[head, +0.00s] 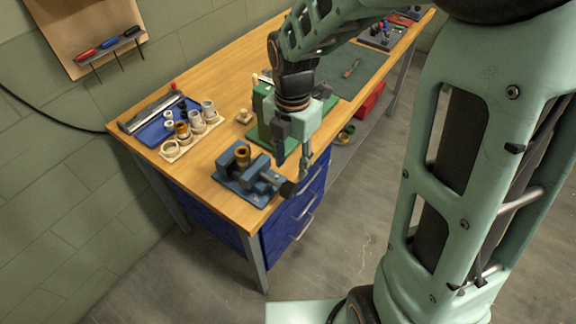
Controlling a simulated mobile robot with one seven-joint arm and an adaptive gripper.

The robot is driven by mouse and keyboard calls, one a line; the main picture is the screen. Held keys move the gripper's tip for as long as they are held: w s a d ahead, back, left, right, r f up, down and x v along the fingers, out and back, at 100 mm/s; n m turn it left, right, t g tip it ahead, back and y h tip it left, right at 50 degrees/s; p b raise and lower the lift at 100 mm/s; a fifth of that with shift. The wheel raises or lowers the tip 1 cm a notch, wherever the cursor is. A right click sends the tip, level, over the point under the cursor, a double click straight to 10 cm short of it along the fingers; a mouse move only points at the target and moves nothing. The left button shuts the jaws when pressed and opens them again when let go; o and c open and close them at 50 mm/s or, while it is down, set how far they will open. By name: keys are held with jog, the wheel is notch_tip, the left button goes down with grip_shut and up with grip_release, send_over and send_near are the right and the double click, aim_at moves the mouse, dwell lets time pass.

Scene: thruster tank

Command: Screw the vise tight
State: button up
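A blue-grey vise (232,179) stands at the near front corner of the wooden workbench. A brass-coloured cylindrical part (243,156) stands upright at its jaws; I cannot tell how closely the jaws press on it. The dark end of the vise's screw (287,188) points towards the bench's front edge. My gripper (292,168) points down just above and beside this screw end. Its two fingers are apart, with nothing visible between them. I cannot tell whether a fingertip touches the screw end.
A beige rack (172,154) with several fittings and a blue tray (155,131) stand behind the vise on the workbench (224,98). A green fixture (263,117) stands close to my gripper. Blue drawers (296,207) lie below the front edge.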

aim_at(292, 183)
notch_tip(292, 183, down, 9)
jog(key=shift+f, duration=0.1)
jog(key=shift+c, duration=0.2)
grip_shut()
jog(key=shift+d, duration=0.1)
jog(key=shift+d+g+p, duration=0.1)
jog(key=shift+g+p, duration=0.3)
jog(key=shift+p, duration=0.05)
